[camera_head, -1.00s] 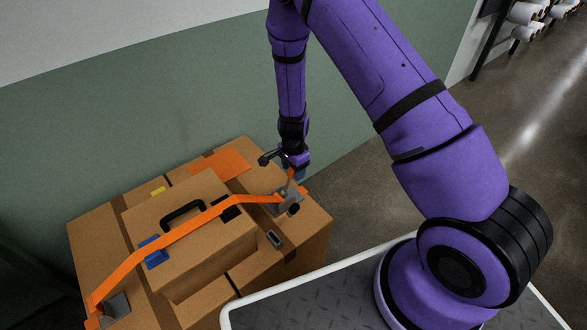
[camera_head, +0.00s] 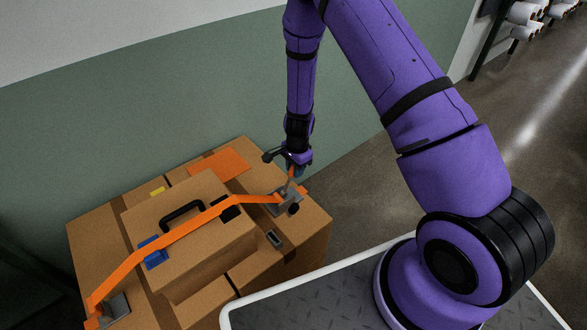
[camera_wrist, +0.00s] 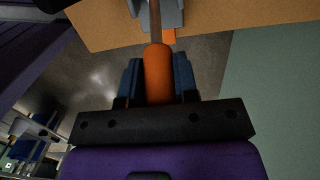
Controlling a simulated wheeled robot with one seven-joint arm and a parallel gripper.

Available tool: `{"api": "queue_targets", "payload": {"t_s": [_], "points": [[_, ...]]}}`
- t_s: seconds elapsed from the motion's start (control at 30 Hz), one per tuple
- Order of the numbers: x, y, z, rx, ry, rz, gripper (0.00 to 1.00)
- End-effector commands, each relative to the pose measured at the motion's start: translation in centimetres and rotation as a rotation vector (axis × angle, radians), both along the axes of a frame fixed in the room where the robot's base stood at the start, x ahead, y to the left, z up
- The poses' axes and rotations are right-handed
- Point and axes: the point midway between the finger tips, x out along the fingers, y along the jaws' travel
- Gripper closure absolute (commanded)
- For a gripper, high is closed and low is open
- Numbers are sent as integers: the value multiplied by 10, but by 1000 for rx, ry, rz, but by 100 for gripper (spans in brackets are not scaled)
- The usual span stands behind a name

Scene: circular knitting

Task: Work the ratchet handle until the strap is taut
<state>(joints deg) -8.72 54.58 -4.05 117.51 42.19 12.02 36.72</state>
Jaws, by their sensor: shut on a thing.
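The orange strap (camera_head: 180,229) runs from a grey bracket (camera_head: 115,308) at the lower left, over a cardboard case, to the grey ratchet (camera_head: 284,203) on the right of the boxes. The ratchet handle stands up from the ratchet, and its orange grip (camera_wrist: 158,75) shows in the wrist view. My gripper (camera_head: 293,170) is shut on this grip, with a blue-grey finger on each side. The handle's metal shaft runs from the grip to the ratchet body (camera_wrist: 158,12). The strap looks fairly straight across the case top; I cannot tell how tight it is.
The case (camera_head: 190,272) with a black handle (camera_head: 182,212) sits on larger cardboard boxes (camera_head: 92,238). An orange patch (camera_head: 219,164) lies behind it. A green wall (camera_head: 120,130) stands close behind. Open floor (camera_head: 350,190) lies to the right.

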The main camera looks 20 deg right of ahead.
Motion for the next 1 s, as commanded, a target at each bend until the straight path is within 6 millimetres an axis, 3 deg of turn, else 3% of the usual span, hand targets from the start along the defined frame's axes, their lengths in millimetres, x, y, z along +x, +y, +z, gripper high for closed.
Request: {"api": "queue_targets", "payload": {"t_s": [0.47,1.0], "points": [[8,-24,-16,241,76,-6,100],[16,-47,-50,609,195,-4,100]]}}
